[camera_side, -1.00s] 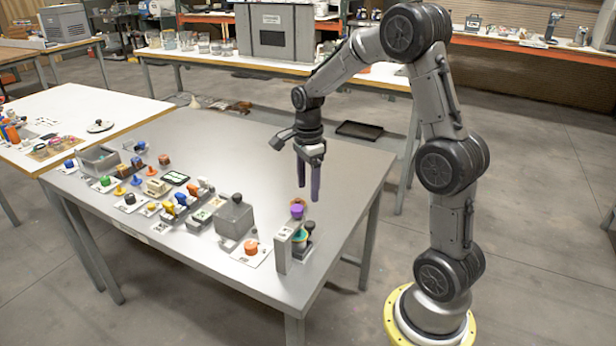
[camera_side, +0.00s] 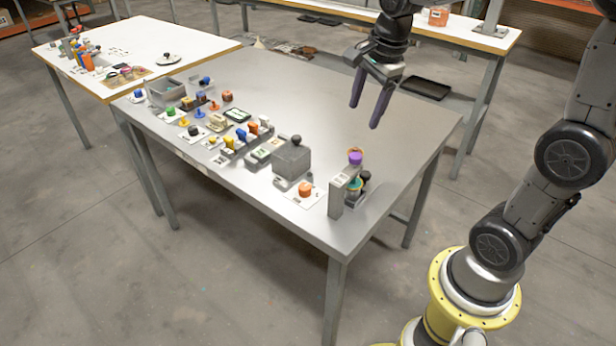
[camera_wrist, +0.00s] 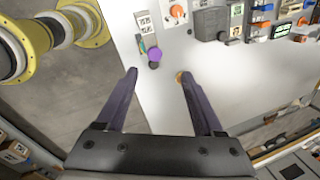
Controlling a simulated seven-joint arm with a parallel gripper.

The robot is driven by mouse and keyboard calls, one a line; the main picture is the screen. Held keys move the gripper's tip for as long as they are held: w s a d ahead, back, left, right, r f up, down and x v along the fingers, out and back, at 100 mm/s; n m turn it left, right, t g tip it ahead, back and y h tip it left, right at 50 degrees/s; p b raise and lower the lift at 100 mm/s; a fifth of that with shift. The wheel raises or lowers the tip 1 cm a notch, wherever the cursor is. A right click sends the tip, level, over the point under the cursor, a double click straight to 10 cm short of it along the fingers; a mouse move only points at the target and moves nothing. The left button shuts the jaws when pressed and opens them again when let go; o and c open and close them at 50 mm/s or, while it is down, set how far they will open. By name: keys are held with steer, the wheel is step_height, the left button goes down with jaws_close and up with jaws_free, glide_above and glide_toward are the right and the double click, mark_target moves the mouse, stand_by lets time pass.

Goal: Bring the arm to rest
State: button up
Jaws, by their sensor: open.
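My gripper (camera_side: 364,116) is open and empty, its two dark purple fingers pointing down above the grey metal table (camera_side: 290,85). In the wrist view the gripper (camera_wrist: 158,73) shows its fingers spread wide with nothing between them. Below it stands the small grey colorant rack (camera_side: 337,193) at the table's near right corner. A purple-topped piece (camera_side: 355,158) sits at the rack and also shows in the wrist view (camera_wrist: 155,55). A brown-orange round piece (camera_wrist: 180,77) is close to the purple one, near one fingertip in the picture; I cannot tell its height.
A grey box with a dark knob (camera_side: 291,160) and an orange knob (camera_side: 305,189) stand left of the rack. Several coloured knobs and switches line the table's front edge. The table's back half is clear. A dark tray (camera_side: 425,88) lies beyond the table.

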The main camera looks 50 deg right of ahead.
steer(key=s+a+r+n+t, duration=0.2)
steer(key=s+a+r+n, duration=0.2)
steer(key=s+a+n, duration=0.3)
steer(key=s+a+f+n+t, duration=0.1)
steer(key=s+f+n, duration=0.3)
steer(key=s+n, duration=0.5)
steer(key=n, duration=0.5)
steer(key=shift+a+n+y, duration=0.3)
